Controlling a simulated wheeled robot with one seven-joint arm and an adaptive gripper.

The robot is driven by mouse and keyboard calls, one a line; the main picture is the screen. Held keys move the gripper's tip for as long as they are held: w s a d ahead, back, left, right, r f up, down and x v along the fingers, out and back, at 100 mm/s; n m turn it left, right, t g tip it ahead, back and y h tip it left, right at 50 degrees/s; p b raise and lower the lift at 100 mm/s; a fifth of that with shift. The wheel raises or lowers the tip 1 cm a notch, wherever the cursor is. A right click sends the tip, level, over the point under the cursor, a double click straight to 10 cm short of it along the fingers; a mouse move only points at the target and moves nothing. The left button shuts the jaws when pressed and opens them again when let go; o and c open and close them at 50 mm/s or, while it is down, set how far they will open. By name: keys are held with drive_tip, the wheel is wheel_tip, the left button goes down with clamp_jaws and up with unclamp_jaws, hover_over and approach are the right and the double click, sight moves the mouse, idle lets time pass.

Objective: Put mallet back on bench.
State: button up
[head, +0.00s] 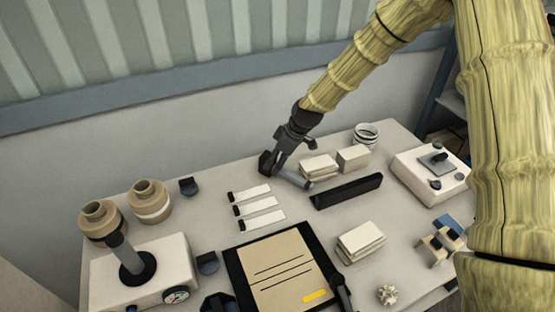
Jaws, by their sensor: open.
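My gripper (281,158) is at the back middle of the bench (205,225), pointing down, with its jaws open. Just below it a grey rod-like handle (294,180) slants down to the right, with a dark block at its left end beside my fingers. This looks like the mallet. It seems to lie on or just above the bench top; I cannot tell which. My fingers partly cover the dark end, and I cannot tell whether they touch it.
Right of the handle are pale blocks (319,167), a black bar (346,191) and a white ring stack (366,135). White strips (251,194) lie to the left. A clipboard (283,272) is in front. A white box with a gauge (138,275) stands front left.

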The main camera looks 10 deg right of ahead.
drive_tip(key=shift+r, duration=0.1)
drive_tip(key=shift+r+p, duration=0.55)
drive_tip(key=shift+r, duration=0.25)
drive_tip(key=shift+d+r+b, duration=0.1)
drive_tip(key=shift+d+b, duration=0.05)
drive_tip(key=shift+b, duration=0.3)
drive_tip(key=b+v, duration=0.2)
drive_tip(key=v, duration=0.9)
drive_tip(key=shift+b, duration=0.35)
drive_tip(key=shift+s+r, duration=0.1)
drive_tip(key=shift+r, duration=0.05)
